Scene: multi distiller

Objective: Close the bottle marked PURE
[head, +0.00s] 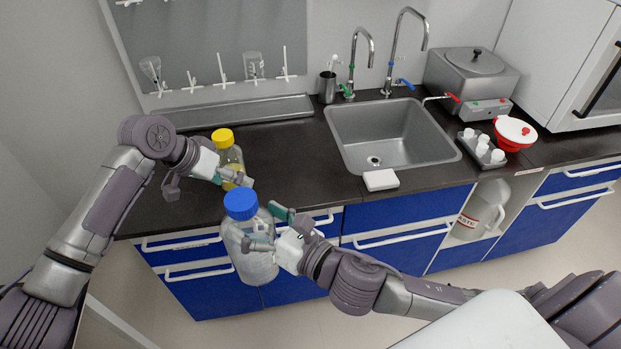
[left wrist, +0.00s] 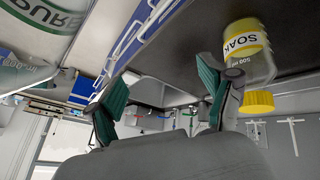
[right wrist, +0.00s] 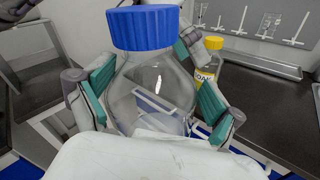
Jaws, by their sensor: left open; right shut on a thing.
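The bottle marked PURE is a clear round bottle (head: 250,262) with a blue cap (head: 241,203) on its neck. It is upright in front of the counter, held by my right gripper (head: 268,229), which is shut on its body. In the right wrist view the blue cap (right wrist: 143,28) sits on top of the clear bottle (right wrist: 150,85); how tight it is cannot be told. The PURE label (left wrist: 55,15) shows in the left wrist view. My left gripper (head: 234,179) is open and empty, just above and behind the blue cap; its spread fingers show in the left wrist view (left wrist: 158,95).
A yellow-capped bottle (head: 230,157) marked SOAK stands on the dark counter (head: 300,165) close to my left gripper. A sink (head: 390,135) with taps is to the right, with a white block (head: 380,180) at its front. Blue drawers (head: 400,218) lie below.

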